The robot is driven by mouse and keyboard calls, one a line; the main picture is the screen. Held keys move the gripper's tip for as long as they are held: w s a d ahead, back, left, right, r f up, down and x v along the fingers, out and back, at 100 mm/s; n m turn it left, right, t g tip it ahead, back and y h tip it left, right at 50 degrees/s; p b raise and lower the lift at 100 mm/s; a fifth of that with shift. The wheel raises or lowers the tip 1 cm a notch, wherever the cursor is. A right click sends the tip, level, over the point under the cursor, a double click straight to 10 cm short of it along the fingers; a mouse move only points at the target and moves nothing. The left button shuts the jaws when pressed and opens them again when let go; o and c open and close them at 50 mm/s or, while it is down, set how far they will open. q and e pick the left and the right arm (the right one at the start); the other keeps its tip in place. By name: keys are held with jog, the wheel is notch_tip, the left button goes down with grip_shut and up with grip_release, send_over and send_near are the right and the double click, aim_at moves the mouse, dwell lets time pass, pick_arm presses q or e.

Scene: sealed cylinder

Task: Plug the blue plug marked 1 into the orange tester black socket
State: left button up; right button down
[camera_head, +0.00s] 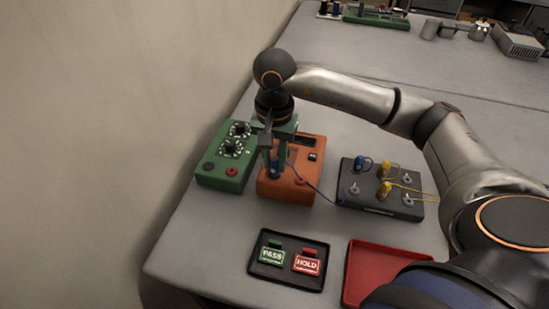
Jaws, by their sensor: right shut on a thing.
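My right gripper (275,164) points down over the left side of the orange tester (294,190). It is shut on a blue plug (275,171) low between its fingers. The number on the plug is too small to read. A dark blue lead (318,188) runs from near the plug towards the black box. The tester's red socket (301,181) shows to the right of the plug. The black socket is hidden behind the plug and fingers. I cannot tell whether the plug touches the tester or is in the socket. My left gripper is not in view.
A green tester (226,170) stands close on the left. The black box (382,203) on the right carries another blue plug (357,164), yellow plugs (384,188) and metal posts. In front lie a black tray (285,282) with PASS and HOLD tags and a red tray (380,268).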

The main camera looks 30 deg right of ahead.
jog(key=shift+f, duration=0.15)
jog(key=c, duration=0.6)
grip_release()
notch_tip(320, 180, up, 13)
jog(key=shift+f, duration=0.2)
jog(key=shift+f, duration=0.1)
dwell(0.3)
